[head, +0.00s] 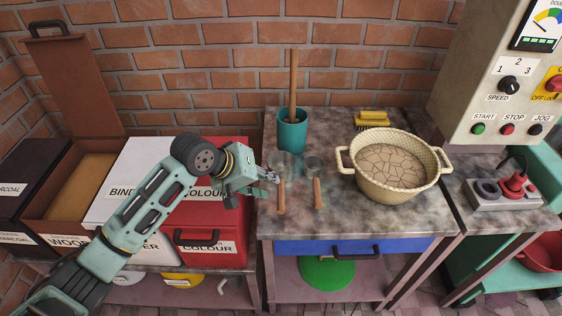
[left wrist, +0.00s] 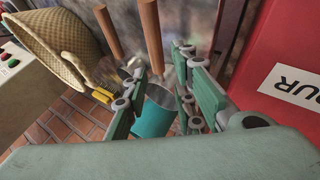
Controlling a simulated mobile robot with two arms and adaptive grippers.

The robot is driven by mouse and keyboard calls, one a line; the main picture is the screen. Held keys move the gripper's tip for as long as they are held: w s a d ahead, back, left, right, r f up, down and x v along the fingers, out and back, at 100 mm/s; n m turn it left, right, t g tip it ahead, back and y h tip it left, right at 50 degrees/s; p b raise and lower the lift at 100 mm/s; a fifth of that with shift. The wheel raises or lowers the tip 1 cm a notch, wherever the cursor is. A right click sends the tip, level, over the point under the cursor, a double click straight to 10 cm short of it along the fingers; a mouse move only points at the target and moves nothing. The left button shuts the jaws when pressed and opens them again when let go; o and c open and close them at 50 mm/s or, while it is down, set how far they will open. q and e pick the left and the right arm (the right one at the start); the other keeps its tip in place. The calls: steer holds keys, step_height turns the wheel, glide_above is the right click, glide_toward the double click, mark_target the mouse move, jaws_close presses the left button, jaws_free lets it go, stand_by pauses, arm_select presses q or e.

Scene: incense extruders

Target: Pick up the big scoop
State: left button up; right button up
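Two scoops with wooden handles lie side by side on the stained worktable. The left one, with the wider clear or metal bowl, looks like the big scoop (head: 281,195); the smaller scoop (head: 318,194) lies to its right. My left gripper (head: 272,177) is at the left side of the big scoop, near where handle meets bowl. In the left wrist view the big scoop's handle (left wrist: 151,32) runs down toward the gap between the spread fingers of my left gripper (left wrist: 163,88). Contact cannot be told. The smaller scoop's handle (left wrist: 107,32) is outside them. My right gripper is not in view.
A teal cup (head: 292,133) with a wooden stick stands behind the scoops. A cream basin (head: 398,184) with cracked contents is to the right, with a yellow brush (head: 372,119) behind it. A red box (head: 215,215) stands close on the left.

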mark_target(281, 184)
arm_select(q)
steer(key=shift+w+d+f, duration=0.15)
steer(key=shift+w+f, duration=0.05)
steer(key=shift+w, duration=0.25)
steer(key=shift+w+d+f, duration=0.15)
steer(key=shift+w, duration=0.25)
steer(key=shift+d+f, duration=0.75)
steer(key=shift+d, duration=0.05)
steer(key=x, duration=0.4)
steer(key=shift+a+p, duration=0.1)
steer(key=shift+p, duration=0.3)
steer(key=shift+w+f, duration=0.1)
steer(key=shift+f, duration=0.05)
jaws_close()
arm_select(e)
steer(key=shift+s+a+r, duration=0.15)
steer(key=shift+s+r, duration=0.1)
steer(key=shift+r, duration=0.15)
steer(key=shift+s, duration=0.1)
